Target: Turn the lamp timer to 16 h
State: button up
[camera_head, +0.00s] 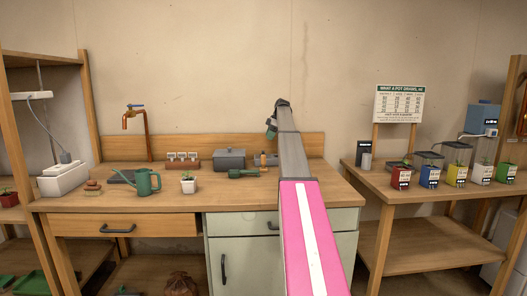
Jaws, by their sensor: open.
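I cannot clearly make out a lamp timer or its dial at this size. On the left, a white device (32,95) on the shelf frame has a cable running down to a long white box (63,179) on the bench; I cannot tell whether either is the timer. My arm reaches up over the middle of the bench. My gripper (271,131) is small in view at its far end, in front of the wall, open and apart from these devices. Its fingers are hard to make out.
On the right table, several coloured pots stand near a blue box (482,119) and a chart (399,103).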

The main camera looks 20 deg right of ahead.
jog(key=x, duration=0.9)
jog(key=shift+a+f, duration=0.15)
jog(key=shift+c, duration=0.3)
jog(key=c, duration=0.9)
